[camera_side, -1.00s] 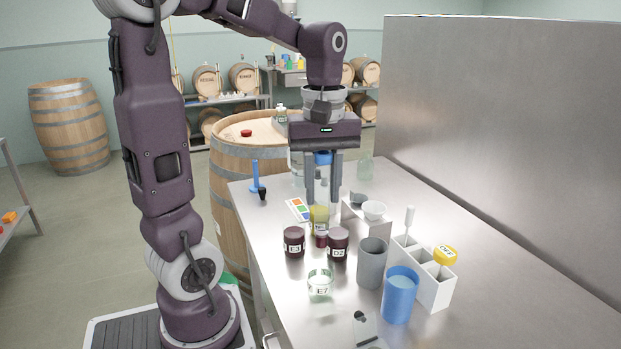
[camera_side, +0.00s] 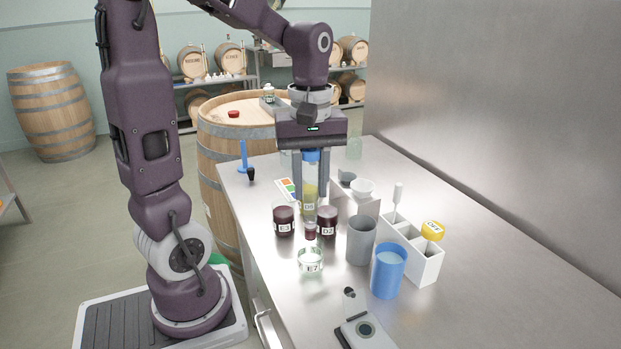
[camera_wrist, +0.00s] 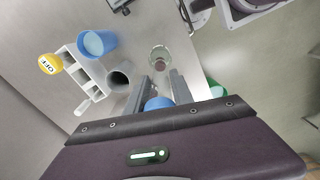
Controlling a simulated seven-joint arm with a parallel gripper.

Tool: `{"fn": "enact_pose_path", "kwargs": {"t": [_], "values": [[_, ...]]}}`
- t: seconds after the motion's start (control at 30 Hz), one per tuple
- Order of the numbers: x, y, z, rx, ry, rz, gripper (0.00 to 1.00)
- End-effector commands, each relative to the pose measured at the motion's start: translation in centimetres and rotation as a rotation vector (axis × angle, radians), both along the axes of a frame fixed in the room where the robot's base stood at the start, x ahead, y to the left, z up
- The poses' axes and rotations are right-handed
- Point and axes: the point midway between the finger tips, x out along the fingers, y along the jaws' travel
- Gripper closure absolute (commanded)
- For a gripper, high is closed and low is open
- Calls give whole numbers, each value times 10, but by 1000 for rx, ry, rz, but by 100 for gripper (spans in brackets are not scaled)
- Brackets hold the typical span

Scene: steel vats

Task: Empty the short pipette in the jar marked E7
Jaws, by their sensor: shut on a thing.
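My gripper (camera_side: 310,190) is shut on an upright pipette with a blue top (camera_side: 311,155) and a clear tube. Dark red shows at the tube's low end (camera_side: 310,232). The blue top also shows between the fingers in the wrist view (camera_wrist: 158,103). The jar marked E7 (camera_side: 310,263) is clear glass and stands on the steel table in front of the pipette's low end. In the wrist view the jar (camera_wrist: 160,50) lies just beyond the fingertips, with a dark red spot at its near edge. I cannot tell whether the tip is over the jar's mouth.
Dark jars E3 (camera_side: 284,220) and D2 (camera_side: 328,222) stand left and right of the pipette. A yellow jar, D5 (camera_side: 309,205), is behind its tube. A grey cup (camera_side: 361,240), a blue cup (camera_side: 388,272) and a white rack (camera_side: 428,265) are at right.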

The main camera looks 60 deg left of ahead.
Motion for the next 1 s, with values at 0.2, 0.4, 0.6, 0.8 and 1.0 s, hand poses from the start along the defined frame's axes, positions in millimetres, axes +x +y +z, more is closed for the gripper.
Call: {"fn": "enact_pose_path", "kwargs": {"t": [0.2,0.4,0.6,0.8,1.0], "values": [[0,0,-1,0,0,0,100],[0,0,-8,0,0,0,100],[0,0,-16,0,0,0,100],[0,0,-22,-1,0,0,100],[0,0,-23,0,0,0,100]]}}
